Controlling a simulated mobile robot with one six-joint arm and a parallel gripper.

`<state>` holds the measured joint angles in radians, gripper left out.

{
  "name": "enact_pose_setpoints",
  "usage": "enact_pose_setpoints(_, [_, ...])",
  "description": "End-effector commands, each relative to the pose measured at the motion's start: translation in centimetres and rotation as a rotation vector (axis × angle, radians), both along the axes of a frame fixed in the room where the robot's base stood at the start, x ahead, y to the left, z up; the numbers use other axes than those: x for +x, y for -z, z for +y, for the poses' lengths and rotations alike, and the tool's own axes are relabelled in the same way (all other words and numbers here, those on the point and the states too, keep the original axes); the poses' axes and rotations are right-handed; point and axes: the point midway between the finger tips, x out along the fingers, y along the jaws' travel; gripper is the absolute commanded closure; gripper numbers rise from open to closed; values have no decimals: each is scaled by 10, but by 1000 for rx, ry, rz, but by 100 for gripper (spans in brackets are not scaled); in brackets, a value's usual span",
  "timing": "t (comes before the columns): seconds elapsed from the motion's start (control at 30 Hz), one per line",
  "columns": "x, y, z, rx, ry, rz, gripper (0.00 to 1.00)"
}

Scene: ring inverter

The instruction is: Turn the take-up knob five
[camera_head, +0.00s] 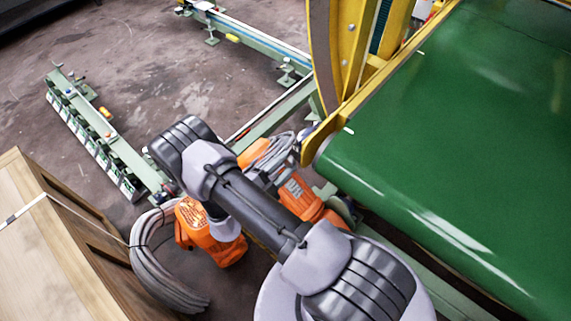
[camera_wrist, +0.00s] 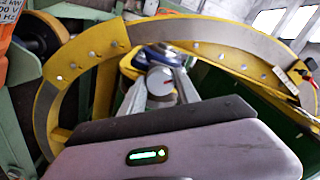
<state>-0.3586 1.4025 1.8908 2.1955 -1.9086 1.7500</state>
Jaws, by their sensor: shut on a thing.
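The take-up knob (camera_wrist: 160,80) shows in the wrist view as a round grey face with a small red mark. It sits in front of a dark blue and yellow part inside the yellow ring. My gripper (camera_wrist: 161,87) is shut on the knob, with one pale finger on its left side and one on its right. In the head view my arm covers the middle of the picture, and I cannot make out the knob or the fingers there.
A yellow ring frame (camera_wrist: 225,52) arches around the gripper. A green belt (camera_head: 440,150) fills the right side of the head view. Orange motors (camera_head: 208,235), coiled grey hose (camera_head: 150,265) and a wooden crate (camera_head: 45,240) crowd the lower left. Bare floor (camera_head: 110,45) lies at upper left.

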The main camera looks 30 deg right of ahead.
Motion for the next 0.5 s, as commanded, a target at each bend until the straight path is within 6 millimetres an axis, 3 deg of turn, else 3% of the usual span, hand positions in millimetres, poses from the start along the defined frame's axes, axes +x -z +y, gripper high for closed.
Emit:
enact_pose_setpoints(0.43, [0, 0, 0, 2, 0, -7, 100])
enact_pose_setpoints(0.47, [0, 0, 0, 2, 0, -7, 56])
enact_pose_setpoints(0.5, [0, 0, 0, 2, 0, -7, 48])
